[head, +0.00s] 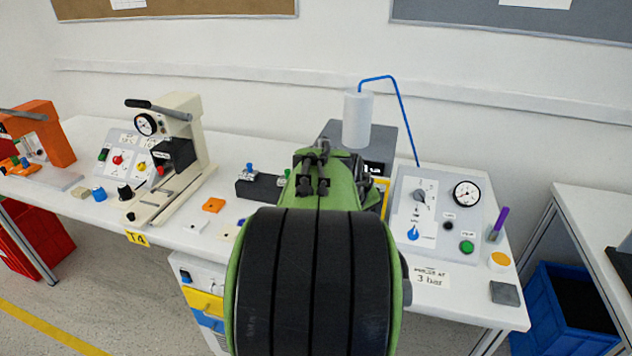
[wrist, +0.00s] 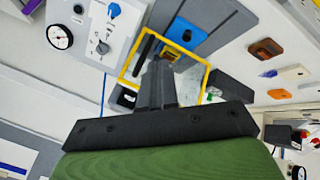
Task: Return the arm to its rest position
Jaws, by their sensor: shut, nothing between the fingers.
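My green arm rises in the middle of the head view, and my gripper (head: 313,160) is at its far end, above the table. In the wrist view my gripper (wrist: 160,68) has its dark fingers together with nothing between them, apart from any object. The rotary switch panel (head: 400,258) stands to the right of my arm, with a grey knob (head: 420,196), a blue knob (head: 413,233) and a round gauge (head: 466,194). The panel's gauge (wrist: 60,37) and blue knob (wrist: 113,10) also show in the wrist view. My arm hides the table's middle.
A white cylinder (head: 357,120) with a blue tube stands behind my gripper. A cream lever press (head: 190,150) and an orange machine (head: 50,140) are to the left. A purple marker (head: 499,223) stands at the right end. A blue bin (head: 548,310) is on the floor.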

